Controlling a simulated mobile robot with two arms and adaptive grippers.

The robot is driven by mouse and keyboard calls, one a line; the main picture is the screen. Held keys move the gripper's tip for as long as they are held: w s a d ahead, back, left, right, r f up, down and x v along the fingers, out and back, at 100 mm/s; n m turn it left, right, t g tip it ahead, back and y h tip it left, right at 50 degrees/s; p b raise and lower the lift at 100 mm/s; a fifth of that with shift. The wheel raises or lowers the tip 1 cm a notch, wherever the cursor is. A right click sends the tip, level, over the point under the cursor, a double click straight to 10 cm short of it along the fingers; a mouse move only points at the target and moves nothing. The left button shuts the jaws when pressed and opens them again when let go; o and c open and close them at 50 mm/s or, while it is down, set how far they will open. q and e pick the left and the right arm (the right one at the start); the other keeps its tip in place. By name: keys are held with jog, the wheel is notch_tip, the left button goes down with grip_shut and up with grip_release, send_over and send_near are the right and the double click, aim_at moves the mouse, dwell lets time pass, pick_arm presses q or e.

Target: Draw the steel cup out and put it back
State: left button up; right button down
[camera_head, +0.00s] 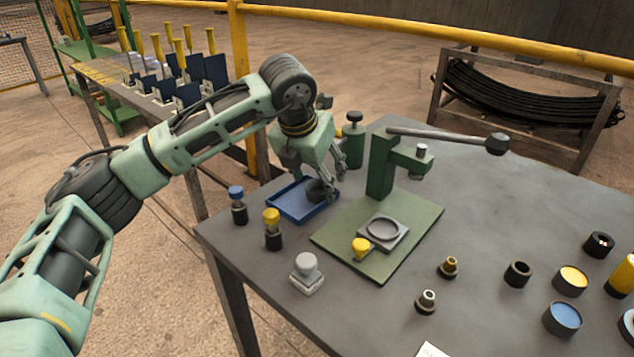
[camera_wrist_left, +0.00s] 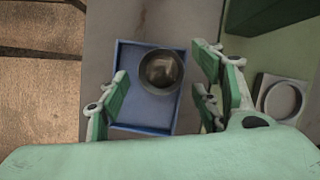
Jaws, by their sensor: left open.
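The steel cup (camera_wrist_left: 160,71) is dark grey and round, and stands in the blue tray (camera_head: 283,211). In the wrist view it lies near the tray's upper right part, ahead of and between the spread fingers. My left gripper (camera_head: 333,193) is open over the tray's right side, close to the cup (camera_head: 317,190), which its fingers partly hide in the head view. In the wrist view the left gripper (camera_wrist_left: 160,100) has nothing between its fingers that it grips. A green press (camera_head: 382,168) with a grey ring seat (camera_head: 384,231) stands right of the tray. My right gripper is out of view.
A blue-capped stamp (camera_head: 238,205), a yellow-capped stamp (camera_head: 272,230) and a grey knob block (camera_head: 307,274) stand near the table's left edge. A green canister (camera_head: 353,140) stands behind the gripper. Several small round parts and tins, including a blue one (camera_head: 562,318), occupy the right front.

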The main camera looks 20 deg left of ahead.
pick_arm(q)
jog(key=v, duration=0.9)
jog(key=shift+s+r, duration=0.15)
jog(key=shift+r, duration=0.1)
jog(key=shift+r, duration=0.1)
